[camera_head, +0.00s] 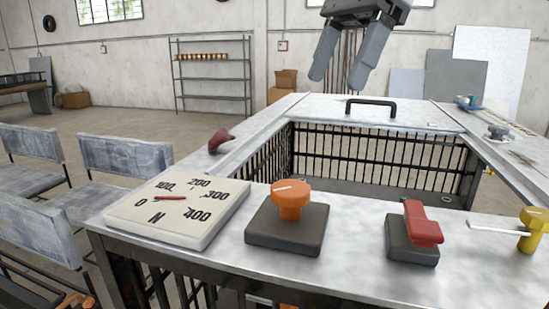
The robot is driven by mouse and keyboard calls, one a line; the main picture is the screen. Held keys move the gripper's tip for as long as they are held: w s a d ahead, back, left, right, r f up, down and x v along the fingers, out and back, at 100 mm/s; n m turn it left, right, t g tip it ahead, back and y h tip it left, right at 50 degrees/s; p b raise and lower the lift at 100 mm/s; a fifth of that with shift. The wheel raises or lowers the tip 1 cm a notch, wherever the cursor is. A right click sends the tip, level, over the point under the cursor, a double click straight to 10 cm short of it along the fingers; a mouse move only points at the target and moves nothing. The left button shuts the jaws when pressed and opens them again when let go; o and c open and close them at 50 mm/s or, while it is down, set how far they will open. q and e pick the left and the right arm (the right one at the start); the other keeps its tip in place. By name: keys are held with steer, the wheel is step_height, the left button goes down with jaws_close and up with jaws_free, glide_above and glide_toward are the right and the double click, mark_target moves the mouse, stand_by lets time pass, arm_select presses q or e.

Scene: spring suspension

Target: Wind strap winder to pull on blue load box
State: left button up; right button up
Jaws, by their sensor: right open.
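My right gripper (337,78) hangs at the top centre, fingers pointing down and apart, with nothing between them. It is above and behind an orange knob (291,200) that stands on a dark square base on the bench top. I cannot tell for sure which part is the strap winder; the orange knob may be it. A pale dial plate (205,229) with newton marks and a red needle (169,198) lies left of the knob. No blue load box shows. My left gripper is out of view.
A red lever (423,224) on a dark base and a yellow knob (533,229) with a pale rod sit to the right. The metal bench frame (358,243) surrounds a barred well. A black handle (371,105) is on the far side. Chairs (126,158) stand left.

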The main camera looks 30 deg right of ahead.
mark_target(293, 187)
steer(key=x, duration=1.5)
steer(key=shift+s, duration=0.3)
steer(key=c, duration=1)
